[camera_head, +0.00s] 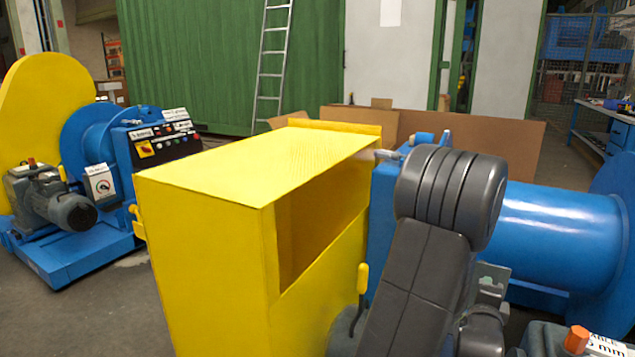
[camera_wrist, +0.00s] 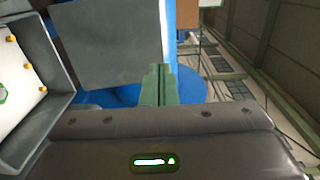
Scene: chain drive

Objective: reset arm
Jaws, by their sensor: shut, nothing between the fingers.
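My dark grey arm rises at the right of the yellow chain-drive housing (camera_head: 205,250) in the head view. Its rounded joint stands in front of the blue machine (camera_head: 555,225). My gripper (camera_wrist: 157,75) shows in the wrist view with its two narrow fingers together and nothing between them. In the head view the gripper is mostly or wholly hidden behind my arm. A small grey piece shows left of the joint, but I cannot tell whether it is a fingertip.
The yellow housing has an open side facing my arm and a yellow-handled lever (camera_head: 362,280) close by. An orange-capped motor (camera_head: 577,340) is at lower right. A grey open box (camera_wrist: 35,90) and a grey panel (camera_wrist: 110,45) are near the gripper. Floor at lower left is clear.

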